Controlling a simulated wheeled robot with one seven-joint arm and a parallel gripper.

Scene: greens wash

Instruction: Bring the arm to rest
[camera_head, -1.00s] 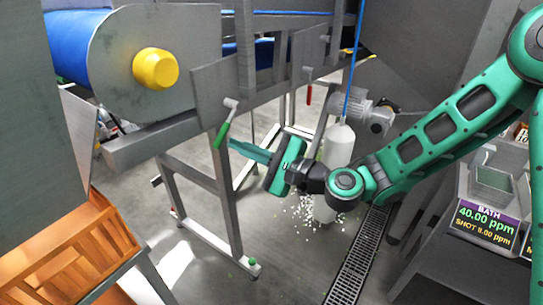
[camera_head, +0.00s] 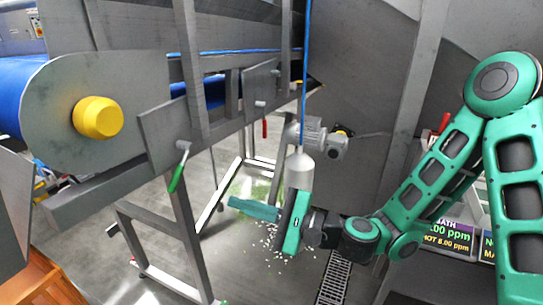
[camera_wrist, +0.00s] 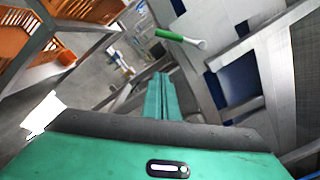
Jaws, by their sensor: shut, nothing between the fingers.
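My gripper (camera_head: 240,207) is shut and empty, its green fingers together and pointing left in the head view. It is in the air to the right of the conveyor's leg frame, in front of a white cylinder hanging on a blue line (camera_head: 300,170). In the wrist view the closed fingers (camera_wrist: 158,92) point up toward the conveyor frame. My green arm (camera_head: 440,175) comes in from the right, bent at the elbow. I cannot tell the exact gap between the fingers and the frame.
The conveyor has a yellow roller cap (camera_head: 98,117), a green-handled lever (camera_head: 179,170) and a red-handled lever (camera_head: 264,128). A motor (camera_head: 320,138) sits behind. White bits (camera_head: 272,240) lie on the floor near a drain grate (camera_head: 335,278). Orange crates (camera_wrist: 60,45) stand left. A dosing display (camera_head: 447,235) is at right.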

